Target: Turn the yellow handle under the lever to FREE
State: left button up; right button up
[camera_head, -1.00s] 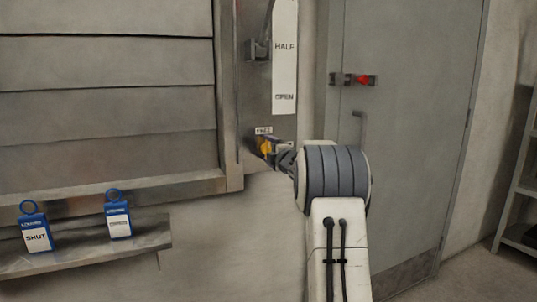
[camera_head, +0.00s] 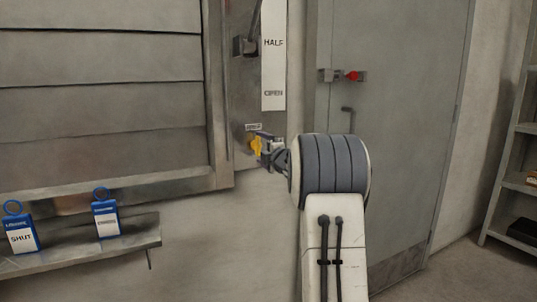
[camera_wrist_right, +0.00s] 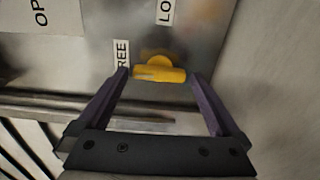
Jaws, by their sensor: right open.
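The yellow handle (camera_head: 256,146) is on the metal plate under the lever's scale, below a small label. In the right wrist view the yellow handle (camera_wrist_right: 160,72) has a round hub and a bar lying across the picture. A label ending in "REE" (camera_wrist_right: 122,54) is beside it and a label starting "LO" (camera_wrist_right: 166,12) is above it. My right gripper (camera_head: 264,147) is at the handle. In the wrist view its open fingers (camera_wrist_right: 160,80) stand on either side of the bar, with gaps showing. My left gripper is not in view.
A white scale (camera_head: 273,70) reads HALF and OPEN, with a dark lever part (camera_head: 243,46) beside it. A shelf (camera_head: 80,257) at lower left carries blue tags marked SHUT (camera_head: 21,234) and another word. A grey door (camera_head: 400,130) with a red-knobbed latch (camera_head: 352,76) is right.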

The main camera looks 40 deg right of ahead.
jog(key=v, duration=0.7)
jog(key=shift+s, duration=0.3)
jog(key=shift+a, duration=0.15)
